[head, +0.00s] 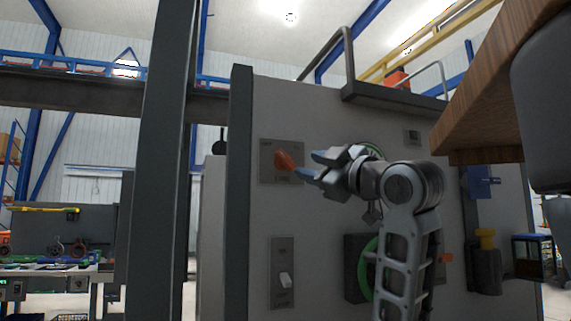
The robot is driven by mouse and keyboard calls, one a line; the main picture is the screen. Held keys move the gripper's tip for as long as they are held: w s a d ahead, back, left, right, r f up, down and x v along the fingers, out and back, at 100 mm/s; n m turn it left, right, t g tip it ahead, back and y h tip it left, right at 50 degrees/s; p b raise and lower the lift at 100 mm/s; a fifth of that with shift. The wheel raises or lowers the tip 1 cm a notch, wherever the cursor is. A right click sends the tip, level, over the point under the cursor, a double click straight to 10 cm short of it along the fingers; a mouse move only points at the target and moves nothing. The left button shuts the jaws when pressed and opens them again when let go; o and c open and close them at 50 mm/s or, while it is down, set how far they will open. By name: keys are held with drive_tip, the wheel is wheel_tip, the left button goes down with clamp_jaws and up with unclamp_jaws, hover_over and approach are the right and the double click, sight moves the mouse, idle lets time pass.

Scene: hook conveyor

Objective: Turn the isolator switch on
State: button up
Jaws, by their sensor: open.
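An orange-red handle (286,160) stands out from a grey labelled plate (268,175) high on the light grey panel. It slants, its upper end to the left; the lettering is too small to read. A second plate (283,300) below carries a white rocker switch (285,280). I cannot tell from the labels which one is the isolator. My gripper (313,166) is open, its blue-tipped fingers pointing left, just right of the orange-red handle. I cannot tell whether a finger touches it. My wrist hides part of the panel.
A green ring (371,262) on a dark box sits behind my arm. A dark post (163,150) stands left of the panel (330,225). A wooden slab (490,80) hangs close at upper right. A yellow-topped fitting (486,240) and an orange knob (446,258) are at right.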

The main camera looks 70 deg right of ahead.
sight(289, 161)
drive_tip(key=shift+p+x, duration=1.2)
drive_tip(key=shift+x, duration=2.5)
drive_tip(key=shift+c, duration=0.4)
clamp_jaws()
